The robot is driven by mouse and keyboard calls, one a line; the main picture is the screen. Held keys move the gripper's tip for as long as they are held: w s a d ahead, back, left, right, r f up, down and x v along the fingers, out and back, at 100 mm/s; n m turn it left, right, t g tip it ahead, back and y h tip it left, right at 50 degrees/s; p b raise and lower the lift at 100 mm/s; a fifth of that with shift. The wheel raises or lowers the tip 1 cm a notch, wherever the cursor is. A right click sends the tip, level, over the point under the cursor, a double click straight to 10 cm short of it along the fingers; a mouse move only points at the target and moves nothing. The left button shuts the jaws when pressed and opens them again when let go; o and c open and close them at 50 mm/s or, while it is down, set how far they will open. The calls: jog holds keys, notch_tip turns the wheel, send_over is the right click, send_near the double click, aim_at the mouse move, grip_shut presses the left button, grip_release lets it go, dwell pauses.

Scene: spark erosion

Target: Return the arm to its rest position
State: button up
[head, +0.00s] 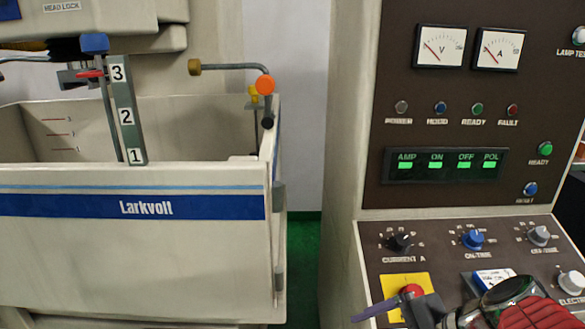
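My gripper (380,307) is at the bottom right, in front of the control console's lower panel. A thin purple-grey finger points left from a dark body, across the yellow plate (393,281) with the red button (412,291). I can make out only one finger clearly, so its opening cannot be told. I see nothing held. Red and black parts of my arm (535,314) fill the bottom right corner and run out of the picture. They hide part of the lower panel. I cannot tell whether the gripper touches the console.
The control console (345,150) stands at the right, with meters, lamps and knobs. The Larkvoll tank (130,260) stands at the left, with a numbered gauge (126,115) and a bent pipe (230,67) above it. A narrow gap over green floor (305,260) separates them.

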jog(key=shift+s+d+r+n+t+h, duration=0.45)
jog(key=shift+n+h, duration=0.6)
jog(key=shift+n, duration=1.25)
jog(key=shift+s+r+n+h, duration=0.3)
jog(key=shift+r+n+h, duration=0.6)
jog(key=shift+n, duration=1.4)
jog(key=shift+s+d+r+n+t+h, duration=0.3)
jog(key=shift+n+h, duration=0.95)
jog(key=shift+n, duration=1.05)
jog(key=shift+s, duration=0.1)
